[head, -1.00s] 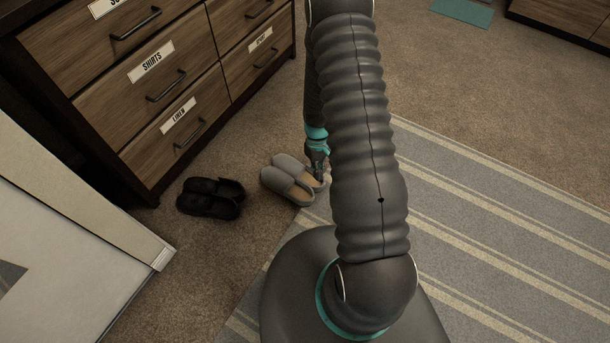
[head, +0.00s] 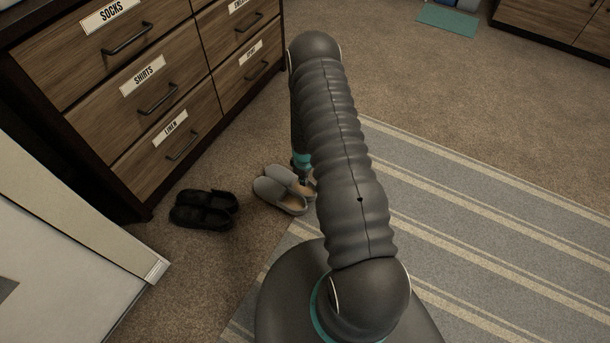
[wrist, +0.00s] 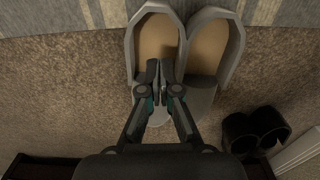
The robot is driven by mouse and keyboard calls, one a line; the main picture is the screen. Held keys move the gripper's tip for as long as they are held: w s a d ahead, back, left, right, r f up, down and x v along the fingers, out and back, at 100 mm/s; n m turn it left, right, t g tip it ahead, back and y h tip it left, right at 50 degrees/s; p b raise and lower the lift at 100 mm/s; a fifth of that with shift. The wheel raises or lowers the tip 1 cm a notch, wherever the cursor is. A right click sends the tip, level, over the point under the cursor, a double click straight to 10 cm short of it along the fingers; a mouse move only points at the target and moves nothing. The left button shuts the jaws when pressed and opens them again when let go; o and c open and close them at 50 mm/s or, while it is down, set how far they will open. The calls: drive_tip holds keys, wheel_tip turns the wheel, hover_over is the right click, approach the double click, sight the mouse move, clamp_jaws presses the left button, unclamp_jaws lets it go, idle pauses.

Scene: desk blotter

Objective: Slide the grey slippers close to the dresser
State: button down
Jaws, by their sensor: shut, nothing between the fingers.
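The pair of grey slippers (head: 280,191) lies on the carpet in front of the dresser (head: 140,82), with a strip of bare carpet between. Their toes point toward the dresser and their heels are at the rug's edge. In the wrist view the grey slippers (wrist: 201,98) fill the top middle, tan insoles showing. My gripper (wrist: 162,68) is shut and empty, its fingertips over the inner side of the left slipper's opening. I cannot tell whether it touches. The dresser shows only as a dark edge at the wrist view's bottom.
A pair of black slippers (head: 204,210) lies left of the grey ones, close to the dresser; it also shows in the wrist view (wrist: 256,130). A white panel (head: 70,240) stands at the left. The striped rug (head: 480,235) covers the right side.

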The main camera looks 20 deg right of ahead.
sight(295, 184)
wheel_tip(295, 184, down, 5)
drive_tip(key=shift+a+f, duration=0.1)
drive_tip(key=shift+w+a+f, duration=0.2)
drive_tip(key=shift+w+a, duration=0.7)
drive_tip(key=shift+w, duration=0.2)
drive_tip(key=shift+w+a, duration=0.35)
drive_tip(key=shift+w, duration=0.15)
